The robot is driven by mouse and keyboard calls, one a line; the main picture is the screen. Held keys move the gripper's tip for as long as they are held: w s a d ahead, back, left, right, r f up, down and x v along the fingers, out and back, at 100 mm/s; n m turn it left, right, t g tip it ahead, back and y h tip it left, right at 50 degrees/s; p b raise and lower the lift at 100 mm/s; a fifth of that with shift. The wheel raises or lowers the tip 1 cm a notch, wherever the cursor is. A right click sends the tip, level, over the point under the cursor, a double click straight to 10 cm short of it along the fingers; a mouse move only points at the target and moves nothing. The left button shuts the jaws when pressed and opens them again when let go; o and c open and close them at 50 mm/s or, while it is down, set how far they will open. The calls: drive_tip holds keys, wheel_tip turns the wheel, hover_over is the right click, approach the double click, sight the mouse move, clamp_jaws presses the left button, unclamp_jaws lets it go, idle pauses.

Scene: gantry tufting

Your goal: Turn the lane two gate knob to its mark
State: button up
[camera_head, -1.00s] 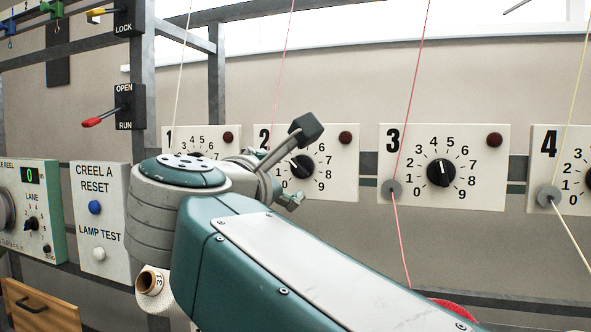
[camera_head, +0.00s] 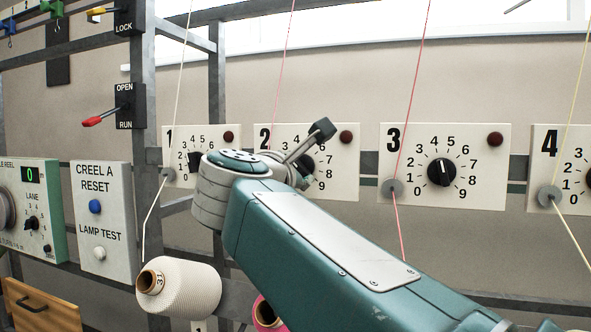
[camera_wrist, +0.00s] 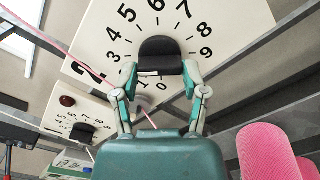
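The lane two gate knob is a black knob on a white plate (camera_head: 333,187) marked 2, with a ring of digits. In the wrist view the knob (camera_wrist: 160,56) is at the upper middle, with its white line low, near the 1. My gripper (camera_wrist: 160,70) has its two fingers spread, one tip on each side of the knob's lower part. A narrow gap seems to show; contact cannot be told for sure.
Lane plates 1 (camera_head: 179,140), 3 (camera_head: 470,190) and 4 (camera_head: 545,172) stand beside it with similar knobs. Threads hang in front of the plates. A white yarn cone (camera_head: 192,288) sits below my arm. A pink cone (camera_wrist: 268,150) is close at right in the wrist view.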

drive_tip(key=shift+c, duration=0.2)
drive_tip(key=n, duration=1.3)
drive_tip(key=shift+n, duration=2.5)
drive_tip(key=o, duration=1.2)
drive_tip(key=shift+w, duration=0.1)
drive_tip(key=shift+c, duration=0.2)
drive_tip(key=shift+a, duration=0.1)
